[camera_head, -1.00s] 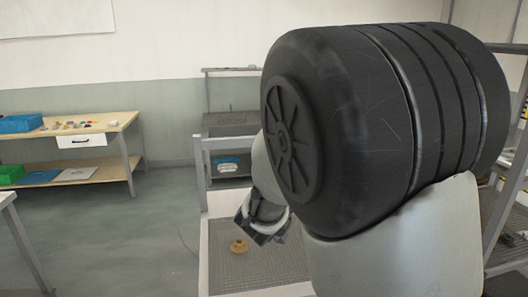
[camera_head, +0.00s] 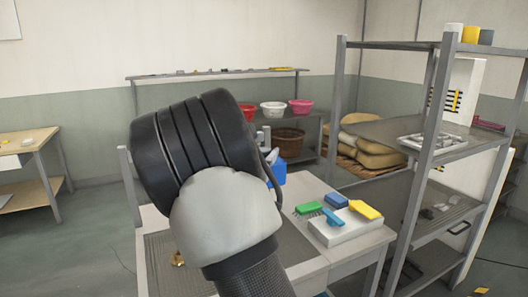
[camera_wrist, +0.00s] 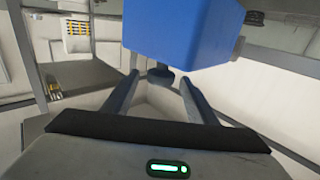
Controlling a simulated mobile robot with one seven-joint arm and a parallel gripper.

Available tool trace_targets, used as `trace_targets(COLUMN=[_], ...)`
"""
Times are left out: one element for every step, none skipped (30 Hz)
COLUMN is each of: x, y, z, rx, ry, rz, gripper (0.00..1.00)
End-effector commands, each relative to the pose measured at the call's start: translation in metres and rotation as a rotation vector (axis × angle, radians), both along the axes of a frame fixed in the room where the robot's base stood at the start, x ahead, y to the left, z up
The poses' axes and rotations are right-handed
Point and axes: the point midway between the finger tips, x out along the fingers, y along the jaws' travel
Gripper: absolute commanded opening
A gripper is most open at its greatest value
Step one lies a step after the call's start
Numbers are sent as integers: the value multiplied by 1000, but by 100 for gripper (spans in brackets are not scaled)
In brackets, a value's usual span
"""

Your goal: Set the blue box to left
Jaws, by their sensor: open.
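The blue box (camera_head: 279,173) stands at the back of the worktop in the head view, partly hidden behind my arm. In the wrist view the blue box (camera_wrist: 185,30) is large at the top, just beyond the fingertips and cut off by the frame edge. My gripper (camera_wrist: 158,78) is open, its two fingers apart below the box with no box between them. A small dark round part shows between the fingertips under the box; I cannot tell what it belongs to. In the head view my arm hides most of the gripper.
A metal shelf rack (camera_head: 419,150) stands close on the right. Red, white (camera_head: 272,109) and pink basins sit on the back shelf. A small brass-coloured part (camera_head: 178,259) lies in the front mesh area.

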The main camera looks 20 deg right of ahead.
Motion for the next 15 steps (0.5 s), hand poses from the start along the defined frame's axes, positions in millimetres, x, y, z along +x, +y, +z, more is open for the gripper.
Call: trace_targets(x=[5,8,11,12,14,16,17,17,18,18,18,18,18,18,18], y=[-6,-8,-10,-12,-13,-15,-16,-16,-16,-17,-17,-17,-16,-16,-16], z=[0,0,0,0,0,0,0,0,0,0,0,0,0,0,0], rx=[0,-1,0,0,0,1,1,1,1,1,1,1,1,1,1], ry=[0,-1,0,0,0,-1,0,0,0,0,0,0,0,0,0], rz=[-2,-1,-1,-1,-1,0,0,1,1,1,1,1,1,1,1], gripper=[52,52,52,52,52,52,52,52,52,52,52,52,52,52,52])
